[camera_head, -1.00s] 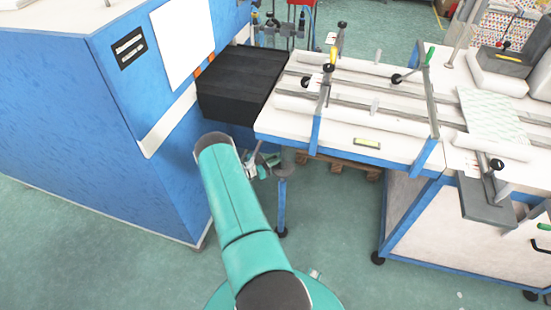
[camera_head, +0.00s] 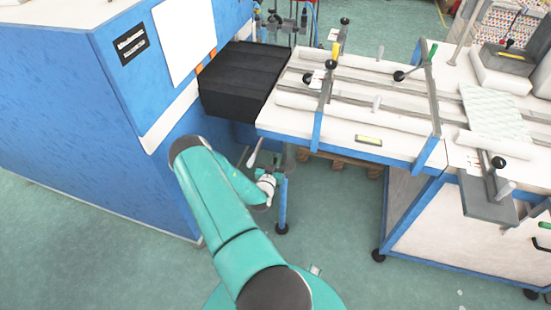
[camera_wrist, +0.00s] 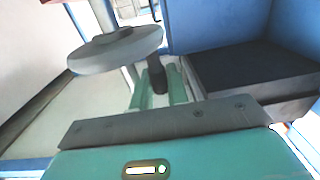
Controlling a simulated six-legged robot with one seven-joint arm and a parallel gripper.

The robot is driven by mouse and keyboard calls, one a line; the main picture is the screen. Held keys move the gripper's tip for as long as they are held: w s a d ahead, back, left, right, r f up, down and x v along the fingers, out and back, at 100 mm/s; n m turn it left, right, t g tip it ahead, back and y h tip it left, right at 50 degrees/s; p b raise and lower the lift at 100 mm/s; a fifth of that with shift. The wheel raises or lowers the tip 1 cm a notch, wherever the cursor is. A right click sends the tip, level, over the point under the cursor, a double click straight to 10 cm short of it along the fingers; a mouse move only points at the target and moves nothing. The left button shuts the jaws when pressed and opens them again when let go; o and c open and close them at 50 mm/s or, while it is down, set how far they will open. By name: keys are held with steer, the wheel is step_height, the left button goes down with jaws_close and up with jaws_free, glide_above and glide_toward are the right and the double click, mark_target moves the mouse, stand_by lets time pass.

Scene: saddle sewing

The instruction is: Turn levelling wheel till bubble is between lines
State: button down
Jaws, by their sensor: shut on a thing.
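The levelling wheel (camera_wrist: 115,50) is a grey disc under the table in the wrist view. A dark upright peg (camera_wrist: 157,78) stands by its right edge. My gripper (camera_wrist: 157,74) has its two teal fingers on either side of this peg and is shut on it. In the head view my gripper (camera_head: 267,184) is low beside the table's near left leg, and the wheel is mostly hidden there.
The white table (camera_head: 290,122) with rails and clamps stands above my gripper. A black block (camera_head: 240,82) sits at its left, against the blue machine (camera_head: 75,110). A blue leg (camera_head: 282,205) is close to the gripper. Floor in front is clear.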

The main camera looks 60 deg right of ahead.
mark_target(282, 165)
steer(key=n+t, duration=0.2)
steer(key=s+n+t+y, duration=0.1)
steer(key=t, duration=0.1)
steer(key=shift+a, duration=0.4)
steer(key=n+t+y, duration=0.2)
steer(key=t, duration=0.1)
steer(key=s+n+t+y, duration=0.1)
steer(key=shift+a+t, duration=0.25)
steer(key=shift+t, duration=0.15)
steer(key=n+t+y, duration=0.1)
steer(key=n+y, duration=0.1)
steer(key=s+n+t+y, duration=0.1)
steer(key=n+t+y, duration=0.1)
steer(key=y, duration=0.1)
steer(key=n+t+y, duration=0.1)
steer(key=n+y, duration=0.1)
steer(key=shift+s+a+t+y, duration=0.1)
steer(key=shift+s+t+y, duration=0.15)
steer(key=shift+t+y, duration=0.15)
steer(key=c, duration=1.7)
jaws_free()
steer(key=shift+s, duration=0.15)
